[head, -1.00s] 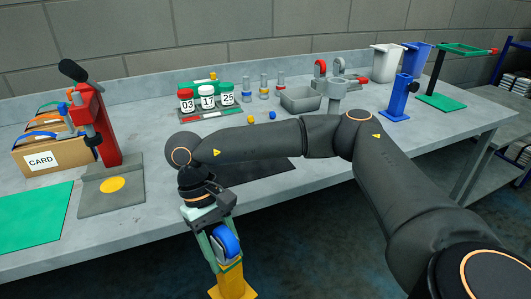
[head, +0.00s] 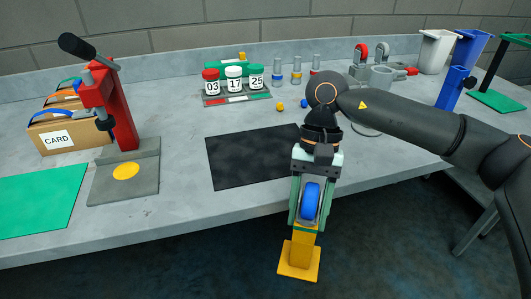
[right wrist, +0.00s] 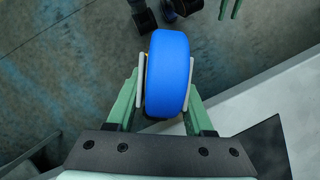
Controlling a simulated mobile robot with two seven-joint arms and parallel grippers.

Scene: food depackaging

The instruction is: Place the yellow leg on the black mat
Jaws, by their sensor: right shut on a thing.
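The yellow leg (head: 303,249) has a square yellow foot and a blue wheel (head: 311,201) at its upper end. My right gripper (head: 305,217) is shut on the leg, with its green fingers on either side of the wheel. The leg hangs foot down off the table's front edge, apart from the mat. In the right wrist view the blue wheel (right wrist: 168,75) sits between the fingers and hides the yellow part. The black mat (head: 245,158) lies bare on the table, left of my right gripper. Two green fingers of my left gripper (right wrist: 231,8) show, spread apart, at the right wrist view's top edge.
A red press (head: 118,115) on a grey base stands left of the mat, beside a green mat (head: 40,200). Numbered jars (head: 234,78) stand in a rack behind the black mat. Small yellow and blue pieces lie near its back right corner.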

